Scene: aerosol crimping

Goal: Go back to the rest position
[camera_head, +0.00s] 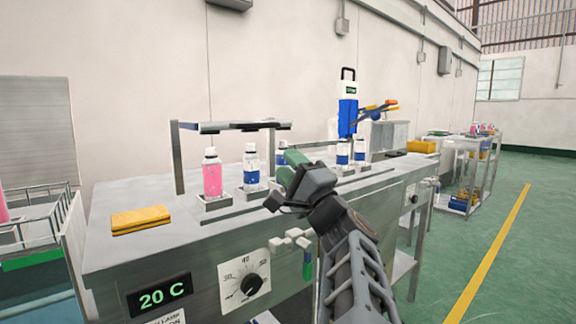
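My gripper (278,190) is raised in front of the steel workbench (185,235), with my arm coming up from the lower right. Its fingers are seen at an angle and are dark and small, so I cannot tell whether they are open or shut. A green cylindrical shape (296,158) shows right beside the gripper; I cannot tell whether it touches it. A pink bottle (212,179) and a white bottle with a blue label (251,178) stand upright in metal holders left of the gripper. The gripper and arm hide part of the bench.
A steel overhead frame (230,126) stands above the bottles. A yellow sponge-like block (140,219) lies at the bench's left. A blue-and-white tool (347,105) stands above more blue-labelled bottles behind my gripper. Open green floor (500,235) lies to the right.

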